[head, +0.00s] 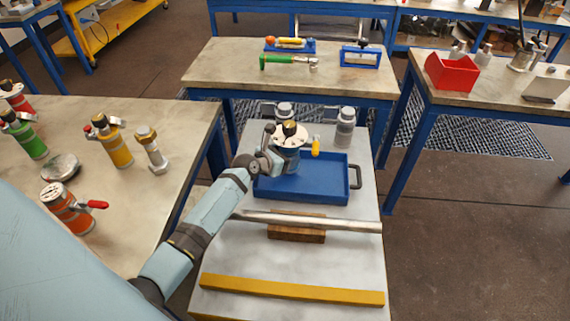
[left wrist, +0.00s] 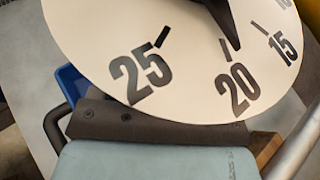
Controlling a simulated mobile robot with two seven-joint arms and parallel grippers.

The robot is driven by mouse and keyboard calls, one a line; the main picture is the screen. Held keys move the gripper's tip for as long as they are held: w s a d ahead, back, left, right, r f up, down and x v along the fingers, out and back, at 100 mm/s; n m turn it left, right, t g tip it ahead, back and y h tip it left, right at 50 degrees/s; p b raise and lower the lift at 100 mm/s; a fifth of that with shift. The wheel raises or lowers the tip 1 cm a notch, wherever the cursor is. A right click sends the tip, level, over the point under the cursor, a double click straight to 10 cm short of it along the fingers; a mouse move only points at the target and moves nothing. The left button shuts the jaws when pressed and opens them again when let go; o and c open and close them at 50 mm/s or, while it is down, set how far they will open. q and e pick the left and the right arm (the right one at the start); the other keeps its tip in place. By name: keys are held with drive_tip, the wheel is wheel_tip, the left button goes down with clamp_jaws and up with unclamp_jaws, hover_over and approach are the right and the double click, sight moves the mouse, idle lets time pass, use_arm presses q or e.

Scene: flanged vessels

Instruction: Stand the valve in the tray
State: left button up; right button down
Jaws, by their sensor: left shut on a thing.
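The blue tray (head: 325,189) lies on the narrow light-topped table in the head view, with a dark handle at its right end. A valve (head: 291,138) with a round pale dial, a dark top and a yellow lever is at the tray's back left. It looks upright. Its lower part shows over the tray, but I cannot tell whether it touches the tray floor. My left gripper (head: 272,162) is shut on the valve from the left. In the left wrist view the numbered dial (left wrist: 190,65) fills the top; the fingertips are hidden. My right gripper is out of view.
Grey bottles (head: 345,128) stand behind the tray. A metal bar (head: 335,223) rests on a wooden block (head: 297,235) in front, with a yellow strip (head: 290,290) nearer. The left table holds several flanged vessels (head: 113,143). The tray's right side is empty.

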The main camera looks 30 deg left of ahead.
use_arm(q)
wheel_tip(320, 180, down, 3)
drive_tip(key=shift+r+b, duration=0.15)
drive_tip(key=shift+b, duration=0.15)
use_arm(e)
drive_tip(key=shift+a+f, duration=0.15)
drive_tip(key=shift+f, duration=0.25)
use_arm(q)
drive_tip(key=shift+f, duration=0.25)
drive_tip(key=o, duration=1.4)
drive_tip(key=shift+s+r, duration=0.1)
drive_tip(key=shift+s, duration=0.05)
drive_tip(key=p+v, duration=0.1)
drive_tip(key=v, duration=1)
drive_tip(key=shift+s+r+p, duration=0.1)
drive_tip(key=shift+s+p, duration=0.25)
drive_tip(key=shift+s, duration=0.05)
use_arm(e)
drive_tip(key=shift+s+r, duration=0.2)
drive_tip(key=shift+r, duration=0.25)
